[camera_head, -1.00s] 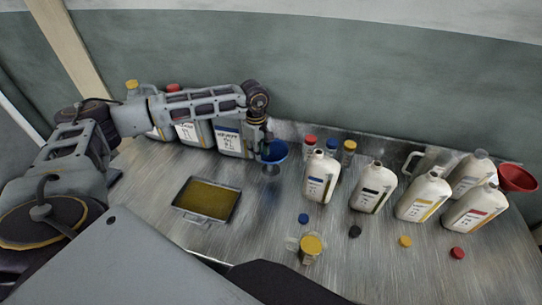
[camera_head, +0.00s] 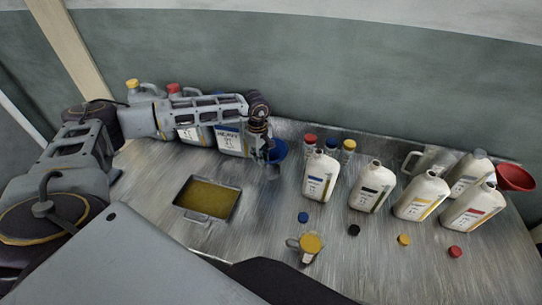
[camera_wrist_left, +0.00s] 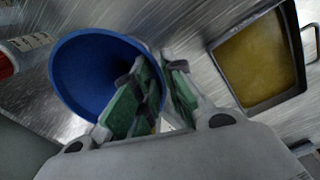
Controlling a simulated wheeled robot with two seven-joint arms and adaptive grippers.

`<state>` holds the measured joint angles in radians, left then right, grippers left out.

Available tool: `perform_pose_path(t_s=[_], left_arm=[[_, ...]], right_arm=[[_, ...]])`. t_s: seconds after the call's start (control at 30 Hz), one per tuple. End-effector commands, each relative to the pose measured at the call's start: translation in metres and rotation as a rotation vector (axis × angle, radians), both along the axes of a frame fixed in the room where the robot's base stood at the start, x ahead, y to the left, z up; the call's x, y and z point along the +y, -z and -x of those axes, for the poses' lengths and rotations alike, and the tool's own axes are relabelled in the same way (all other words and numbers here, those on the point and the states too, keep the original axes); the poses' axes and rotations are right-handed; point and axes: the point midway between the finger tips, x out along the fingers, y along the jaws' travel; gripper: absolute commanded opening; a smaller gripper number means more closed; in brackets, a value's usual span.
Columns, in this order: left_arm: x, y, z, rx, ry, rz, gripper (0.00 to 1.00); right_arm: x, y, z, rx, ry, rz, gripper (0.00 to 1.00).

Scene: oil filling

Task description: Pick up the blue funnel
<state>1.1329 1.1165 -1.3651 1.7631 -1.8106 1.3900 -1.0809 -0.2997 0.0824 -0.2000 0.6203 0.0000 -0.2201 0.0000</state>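The blue funnel (camera_head: 279,151) stands at the back middle of the metal table, partly hidden by my left gripper (camera_head: 264,154). In the left wrist view the funnel (camera_wrist_left: 85,75) shows its wide mouth. My left gripper (camera_wrist_left: 160,85) has its green-padded fingers apart, on either side of the funnel's near rim. One finger overlaps the mouth and the other is outside it. I cannot tell whether the pads touch the funnel. My right gripper is not in view.
An oil-filled tray (camera_head: 183,205) lies left of centre. Several white bottles stand on the right, with a red funnel (camera_head: 515,177) behind them. Larger jugs (camera_head: 230,141) stand behind my left arm.

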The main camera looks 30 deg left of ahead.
Motion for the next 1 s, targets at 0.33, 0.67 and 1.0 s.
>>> perform_pose_path(t_s=[0.33, 0.67, 1.0], left_arm=[[0.000, 0.000, 0.000, -0.001, 0.000, 0.000, 0.00], [0.000, -0.010, -0.001, -0.003, -0.001, 0.001, 0.00], [0.000, -0.054, -0.001, -0.004, 0.000, 0.001, 0.00]], right_arm=[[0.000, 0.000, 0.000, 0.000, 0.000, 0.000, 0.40], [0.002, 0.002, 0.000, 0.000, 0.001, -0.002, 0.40], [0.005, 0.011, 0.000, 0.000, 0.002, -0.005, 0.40]])
